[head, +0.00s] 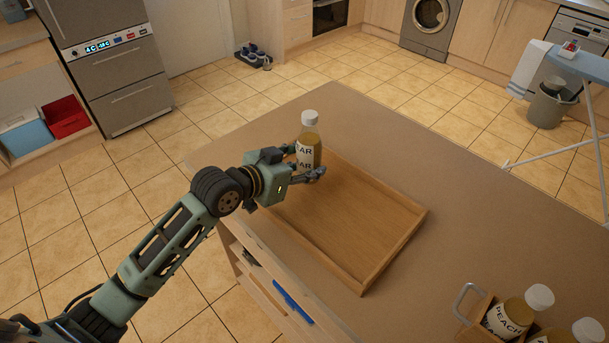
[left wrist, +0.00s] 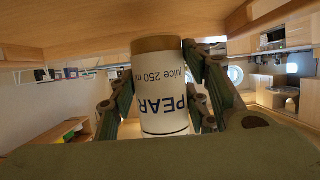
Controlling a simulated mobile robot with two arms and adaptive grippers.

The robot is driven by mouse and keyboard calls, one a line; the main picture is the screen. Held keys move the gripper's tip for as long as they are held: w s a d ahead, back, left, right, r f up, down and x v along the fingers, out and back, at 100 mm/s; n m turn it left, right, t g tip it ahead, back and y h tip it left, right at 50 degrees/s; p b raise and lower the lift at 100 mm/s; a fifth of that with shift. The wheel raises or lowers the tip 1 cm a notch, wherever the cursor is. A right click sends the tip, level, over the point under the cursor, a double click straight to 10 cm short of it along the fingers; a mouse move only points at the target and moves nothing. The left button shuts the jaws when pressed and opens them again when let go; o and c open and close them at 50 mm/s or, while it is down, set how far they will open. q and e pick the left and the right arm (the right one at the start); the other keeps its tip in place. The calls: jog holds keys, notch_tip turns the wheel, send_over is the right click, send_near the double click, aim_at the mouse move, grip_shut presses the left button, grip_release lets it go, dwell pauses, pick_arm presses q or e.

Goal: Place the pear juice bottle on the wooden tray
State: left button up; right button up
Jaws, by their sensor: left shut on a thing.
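The pear juice bottle (head: 309,138) is upright, with a white cap, yellowish juice and a white label. My left gripper (head: 307,167) is shut on its lower part, at the far left corner of the wooden tray (head: 350,222). In the left wrist view, which looks upside down, the bottle (left wrist: 162,95) stands between the two fingers with its PEAR label showing. Its base is close to the wooden surface; I cannot tell whether it touches. The tray's visible floor is bare. My right gripper is not in view.
The tray lies on a brown counter (head: 480,215) with free room to its right. A wooden carrier (head: 472,325) with a metal handle holds peach juice bottles (head: 512,312) at the bottom right. An ironing board (head: 582,62) stands beyond the counter.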

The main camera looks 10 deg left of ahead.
pick_arm(q)
jog(key=shift+w+a, duration=0.2)
notch_tip(320, 180, down, 3)
jog(key=shift+f, duration=0.5)
jog(key=shift+f, duration=0.1)
jog(key=o, duration=1.6)
jog(key=shift+s+f, duration=0.1)
jog(key=shift+c, duration=0.2)
jog(key=v, duration=1.1)
jog(key=shift+b, duration=0.4)
jog(key=shift+s+a+r, duration=0.25)
jog(key=shift+s+r, duration=0.1)
